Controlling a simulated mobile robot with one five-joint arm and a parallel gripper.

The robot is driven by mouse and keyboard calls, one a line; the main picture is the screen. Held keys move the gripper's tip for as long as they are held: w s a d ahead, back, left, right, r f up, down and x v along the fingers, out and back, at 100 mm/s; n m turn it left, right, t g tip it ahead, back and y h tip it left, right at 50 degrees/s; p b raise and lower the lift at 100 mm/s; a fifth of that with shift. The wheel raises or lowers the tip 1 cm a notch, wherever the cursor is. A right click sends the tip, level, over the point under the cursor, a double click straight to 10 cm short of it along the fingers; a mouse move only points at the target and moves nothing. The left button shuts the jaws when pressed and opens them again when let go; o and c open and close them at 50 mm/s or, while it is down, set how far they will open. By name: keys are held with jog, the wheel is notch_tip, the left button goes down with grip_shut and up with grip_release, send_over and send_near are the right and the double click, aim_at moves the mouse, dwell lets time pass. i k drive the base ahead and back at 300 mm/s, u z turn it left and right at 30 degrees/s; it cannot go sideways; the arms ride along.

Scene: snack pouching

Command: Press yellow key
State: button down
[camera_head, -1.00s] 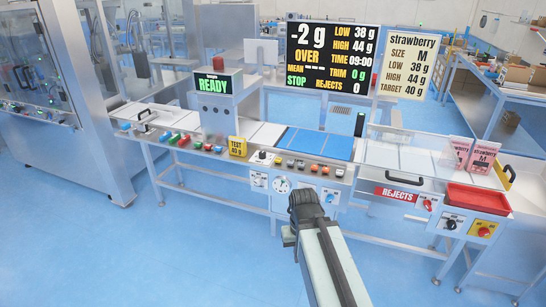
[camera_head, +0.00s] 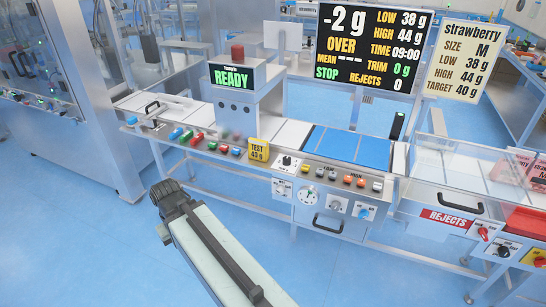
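A row of small keys (camera_head: 348,180) sits on the console's front ledge below the blue panel. One key near its left end looks yellow (camera_head: 319,172), though the keys are small and their colours are hard to separate. My gripper (camera_head: 168,195) is the dark end of my arm, over the floor in front of the console, left of and lower in the picture than that row. It touches no key. Its fingers are too small and dark to tell whether they are open or shut.
Red, green and blue keys (camera_head: 197,138) line the ledge further left. A yellow TEST 40 g block (camera_head: 258,150) stands between the two rows. A dial and knobs (camera_head: 308,197) are on the front panel. A red tray (camera_head: 526,223) is at right. Floor in front is clear.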

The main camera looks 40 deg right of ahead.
aim_at(305, 168)
jog(key=u, duration=0.05)
jog(key=i, duration=1.1)
jog(key=z, duration=0.35)
